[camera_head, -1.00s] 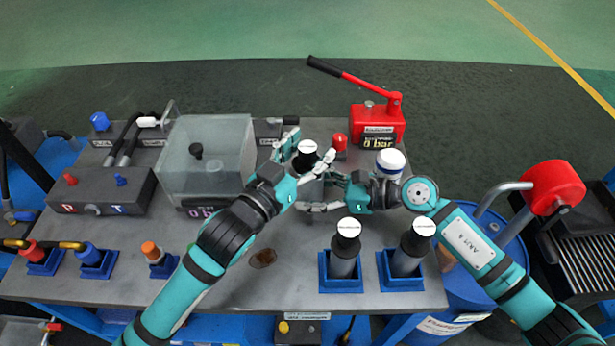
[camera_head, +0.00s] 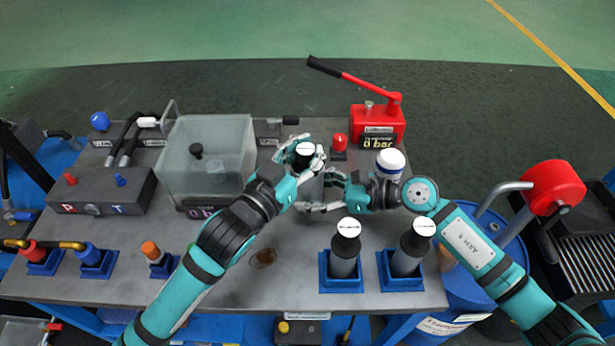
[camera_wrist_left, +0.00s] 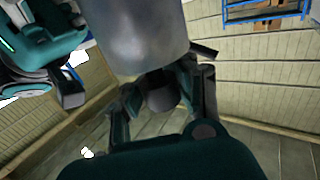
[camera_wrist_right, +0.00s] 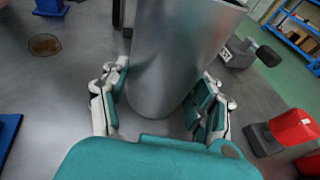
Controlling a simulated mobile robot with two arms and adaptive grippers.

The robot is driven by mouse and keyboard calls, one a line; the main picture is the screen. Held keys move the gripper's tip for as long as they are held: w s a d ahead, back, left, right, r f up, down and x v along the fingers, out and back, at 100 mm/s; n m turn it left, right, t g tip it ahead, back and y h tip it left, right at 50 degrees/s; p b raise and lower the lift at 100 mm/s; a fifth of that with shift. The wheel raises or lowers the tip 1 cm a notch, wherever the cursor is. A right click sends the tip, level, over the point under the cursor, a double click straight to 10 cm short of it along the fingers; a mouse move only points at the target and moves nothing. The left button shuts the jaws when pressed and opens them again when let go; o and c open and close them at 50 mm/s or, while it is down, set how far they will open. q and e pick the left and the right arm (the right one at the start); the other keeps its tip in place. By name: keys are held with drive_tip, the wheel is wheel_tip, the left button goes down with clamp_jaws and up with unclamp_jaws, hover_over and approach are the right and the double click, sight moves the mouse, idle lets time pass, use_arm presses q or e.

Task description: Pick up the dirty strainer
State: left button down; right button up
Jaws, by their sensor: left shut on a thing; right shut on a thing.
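A strainer (camera_head: 306,148) with a black top and a white round label stands at the middle back of the bench, upright. My left gripper (camera_head: 304,156) is shut around its black top from the front left. In the left wrist view the fingers close on a dark round part (camera_wrist_left: 162,96), with a grey metal cylinder (camera_wrist_left: 150,35) beyond it. My right gripper (camera_head: 318,188) is shut around this metal cylinder, which fills the middle of the right wrist view (camera_wrist_right: 168,75). The fingers hide much of the cylinder in the head view.
Two similar black-topped cylinders (camera_head: 346,240) (camera_head: 410,245) stand in blue holders at the front right. A clear tank (camera_head: 205,150) stands left of the grippers. A red hand pump (camera_head: 378,122) and a white-capped bottle (camera_head: 388,163) stand right. The bench's front middle is mostly clear.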

sight(323, 170)
drive_tip(key=shift+w+d, duration=0.15)
drive_tip(key=shift+d, duration=0.05)
idle(0.3)
